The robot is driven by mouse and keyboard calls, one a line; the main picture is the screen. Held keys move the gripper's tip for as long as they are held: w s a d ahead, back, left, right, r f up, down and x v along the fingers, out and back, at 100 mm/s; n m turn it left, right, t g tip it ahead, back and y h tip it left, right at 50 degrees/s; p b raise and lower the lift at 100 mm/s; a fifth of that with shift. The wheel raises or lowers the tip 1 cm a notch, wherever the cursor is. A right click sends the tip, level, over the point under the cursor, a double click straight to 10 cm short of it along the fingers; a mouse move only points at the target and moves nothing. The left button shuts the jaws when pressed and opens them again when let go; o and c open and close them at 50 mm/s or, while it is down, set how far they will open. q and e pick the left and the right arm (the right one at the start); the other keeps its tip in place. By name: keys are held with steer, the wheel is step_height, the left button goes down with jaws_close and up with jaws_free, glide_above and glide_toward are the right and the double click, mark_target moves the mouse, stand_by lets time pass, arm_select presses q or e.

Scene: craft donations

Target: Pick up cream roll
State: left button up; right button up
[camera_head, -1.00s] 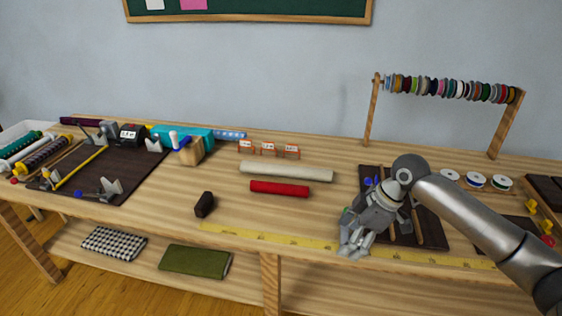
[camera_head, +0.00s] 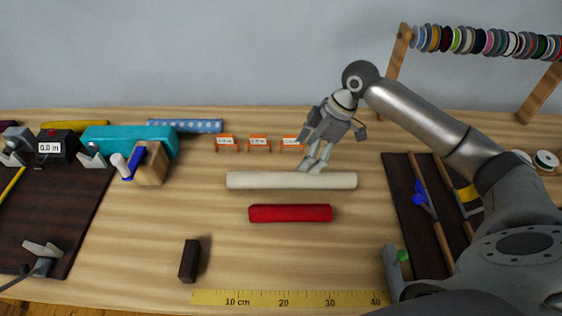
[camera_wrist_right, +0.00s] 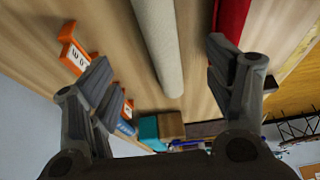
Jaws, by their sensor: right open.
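The cream roll (camera_head: 270,181) lies across the middle of the table, behind the shorter red roll (camera_head: 290,213). My right gripper (camera_head: 312,166) is at the back edge of the cream roll, right of its middle, and appears empty. In the right wrist view the jaws (camera_wrist_right: 160,85) stand wide apart, with the cream roll (camera_wrist_right: 160,45) between them and not gripped. The red roll (camera_wrist_right: 231,18) is beside the finger on the right. I cannot tell from these views whether a fingertip touches the cream roll. My left gripper is not in view.
Small orange-framed signs (camera_head: 259,144) stand just behind the cream roll. A dark block (camera_head: 189,260) and a yellow measuring tape (camera_head: 285,298) lie in front. A teal roll (camera_head: 130,140) is at left, and a spool rack (camera_head: 540,92) is at back right.

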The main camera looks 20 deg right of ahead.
mark_target(296, 174)
steer(key=shift+w+a+f, duration=0.1)
steer(key=shift+a+f, duration=0.05)
steer(key=shift+f, duration=0.15)
steer(key=x, duration=0.3)
steer(key=shift+s+a+f, duration=0.15)
steer(key=shift+s+f, duration=0.05)
steer(key=shift+s, duration=0.1)
steer(key=x, duration=0.1)
steer(key=p+x, duration=0.1)
steer(key=x, duration=0.3)
steer(key=shift+w+d+f, duration=0.15)
steer(key=shift+d+f, duration=0.15)
steer(key=shift+w+a+f+p, duration=0.15)
steer(key=shift+f+p, duration=0.15)
steer(key=shift+f, duration=0.2)
steer(key=c, duration=1.3)
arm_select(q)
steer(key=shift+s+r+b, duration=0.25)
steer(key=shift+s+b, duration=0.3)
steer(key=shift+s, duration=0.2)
arm_select(e)
steer(key=shift+o, duration=0.2)
step_height(296, 174, up, 10)
steer(key=shift+r, duration=0.1)
